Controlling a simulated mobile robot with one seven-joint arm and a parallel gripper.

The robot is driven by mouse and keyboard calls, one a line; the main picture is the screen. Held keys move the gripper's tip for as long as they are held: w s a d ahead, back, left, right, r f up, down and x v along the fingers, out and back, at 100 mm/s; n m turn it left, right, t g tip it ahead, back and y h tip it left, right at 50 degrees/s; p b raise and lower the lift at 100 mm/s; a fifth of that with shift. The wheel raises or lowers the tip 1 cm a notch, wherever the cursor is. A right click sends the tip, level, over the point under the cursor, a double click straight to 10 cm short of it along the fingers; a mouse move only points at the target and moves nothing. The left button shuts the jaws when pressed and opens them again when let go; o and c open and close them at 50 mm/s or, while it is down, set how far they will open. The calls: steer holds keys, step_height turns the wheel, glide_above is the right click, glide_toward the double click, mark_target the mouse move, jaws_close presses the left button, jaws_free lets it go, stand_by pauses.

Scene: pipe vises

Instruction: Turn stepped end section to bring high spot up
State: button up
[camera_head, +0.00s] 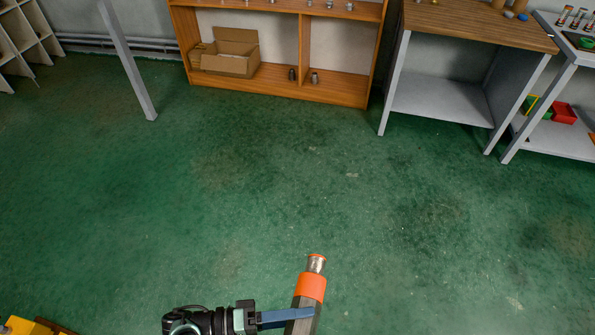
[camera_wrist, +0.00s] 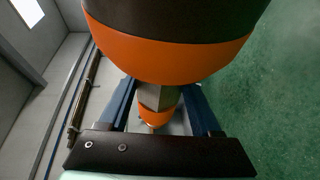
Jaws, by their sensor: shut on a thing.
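A stepped piece (camera_head: 311,287) stands at the bottom of the head view. It has a grey faceted body, a wide orange band and a narrower silvery end with an orange rim. It leans slightly right in that view. My gripper (camera_head: 299,316) reaches in from the left, its blue fingers on the grey body below the band. In the wrist view, a large orange and dark brown round part (camera_wrist: 168,55) fills the top, close to the camera. My gripper (camera_wrist: 160,103) is shut there on a grey faceted part. The piece's lower end and any vise are out of the head view.
Open green floor lies beyond the piece. A wooden shelf (camera_head: 283,85) with a cardboard box (camera_head: 230,62) stands at the back. A workbench (camera_head: 475,25) and a rack with coloured bins (camera_head: 563,112) are at the back right. Something yellow (camera_head: 20,326) shows at bottom left.

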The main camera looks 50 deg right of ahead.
stand_by(0.3)
steer(key=o, duration=1.4)
